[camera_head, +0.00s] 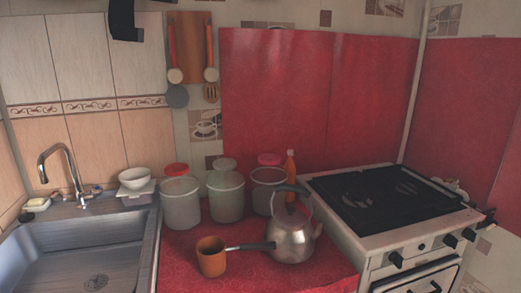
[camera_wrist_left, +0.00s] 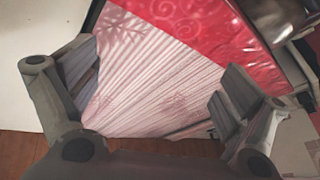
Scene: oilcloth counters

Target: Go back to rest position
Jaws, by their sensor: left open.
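My left gripper (camera_wrist_left: 158,100) shows in the left wrist view with its two fingers wide apart and nothing between them. Beyond the fingers is a pale, ribbed surface (camera_wrist_left: 165,75) with a faint floral pattern, bordering a red patterned oilcloth (camera_wrist_left: 215,25). No contact between the fingers and these surfaces is visible. My right gripper is in no view.
The red-covered counter (camera_head: 180,275) holds a metal kettle (camera_head: 291,238), an orange pot (camera_head: 211,258) with a long dark handle, several lidded canisters (camera_head: 226,200) and an orange bottle (camera_head: 290,163). A sink (camera_head: 85,265) is left, a stove (camera_head: 385,200) right.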

